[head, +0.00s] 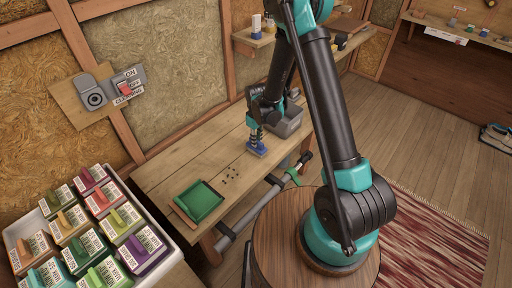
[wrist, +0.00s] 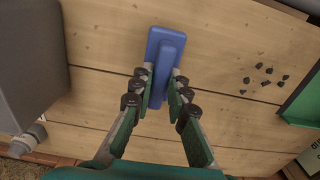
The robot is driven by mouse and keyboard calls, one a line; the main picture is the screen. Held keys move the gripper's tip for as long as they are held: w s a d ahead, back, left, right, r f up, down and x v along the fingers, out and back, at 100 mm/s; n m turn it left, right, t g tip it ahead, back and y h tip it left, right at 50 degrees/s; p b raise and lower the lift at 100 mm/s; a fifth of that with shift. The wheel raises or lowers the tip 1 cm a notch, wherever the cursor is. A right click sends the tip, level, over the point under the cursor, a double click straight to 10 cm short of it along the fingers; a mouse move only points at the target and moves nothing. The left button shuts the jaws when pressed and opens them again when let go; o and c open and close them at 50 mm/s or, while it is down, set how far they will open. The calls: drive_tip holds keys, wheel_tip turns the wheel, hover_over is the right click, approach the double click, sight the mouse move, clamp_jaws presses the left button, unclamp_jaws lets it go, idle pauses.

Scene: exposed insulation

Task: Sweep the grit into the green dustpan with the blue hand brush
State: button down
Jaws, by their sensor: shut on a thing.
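The blue hand brush (wrist: 160,42) is held in my gripper (wrist: 160,95), whose two fingers are shut on its handle in the wrist view. In the head view the brush (head: 257,150) is at the bench top, below my gripper (head: 256,132); I cannot tell whether its underside touches the wood. The grit (head: 230,174) is several small dark bits on the bench, apart from the brush and between it and the dustpan. It also shows in the wrist view (wrist: 264,80), right of the brush. The green dustpan (head: 200,203) lies at the bench's near left end, partly cut off in the wrist view (wrist: 303,102).
A grey box-shaped thing (head: 287,122) stands on the bench beyond the brush. A grey pipe with a green clamp (head: 262,200) runs along the bench's front. A white tray of colourful labelled boxes (head: 25,232) stands at the left. The wood between brush and grit is clear.

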drive_tip(key=shift+r, duration=0.1)
drive_tip(key=shift+r, duration=2.9)
